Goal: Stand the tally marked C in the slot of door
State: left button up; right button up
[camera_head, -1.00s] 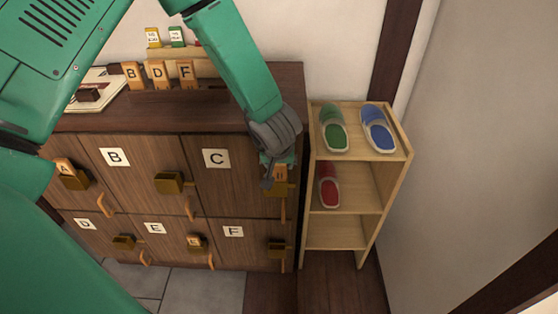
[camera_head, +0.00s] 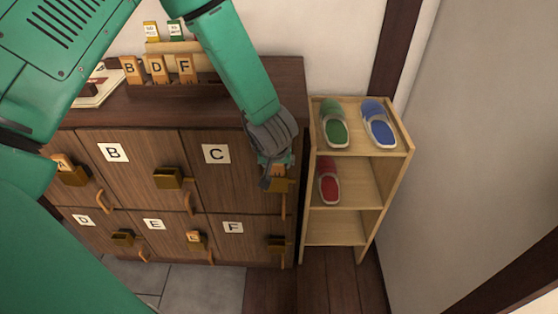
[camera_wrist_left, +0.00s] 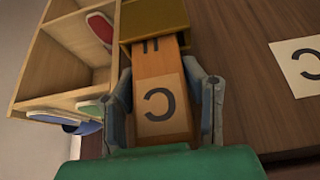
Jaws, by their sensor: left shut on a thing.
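The tally marked C (camera_wrist_left: 160,104) is a wooden block with a black C, upside down in the left wrist view. My left gripper (camera_wrist_left: 165,95) is shut on it, one finger on each side. The tally's far end meets the brass slot holder (camera_wrist_left: 152,22) of door C; how deep it sits cannot be told. In the head view my left gripper (camera_head: 272,172) is at door C (camera_head: 226,180) and hides most of the tally and part of the holder (camera_head: 284,186). My right gripper is not in view.
Tallies A (camera_head: 62,163) and E (camera_head: 194,238) stand in their doors' holders. Tallies B, D and F (camera_head: 184,68) stand in a rack on the cabinet top (camera_head: 215,105). A shelf with slippers (camera_head: 345,228) stands close on the right.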

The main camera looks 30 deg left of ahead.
pick_arm(q)
jog(key=shift+a, duration=0.15)
jog(key=shift+f, duration=0.1)
jog(key=shift+d+f+b, duration=0.25)
jog(key=shift+f+b, duration=0.05)
jog(key=shift+f, duration=0.4)
jog(key=shift+s, duration=0.1)
jog(key=shift+f, duration=0.15)
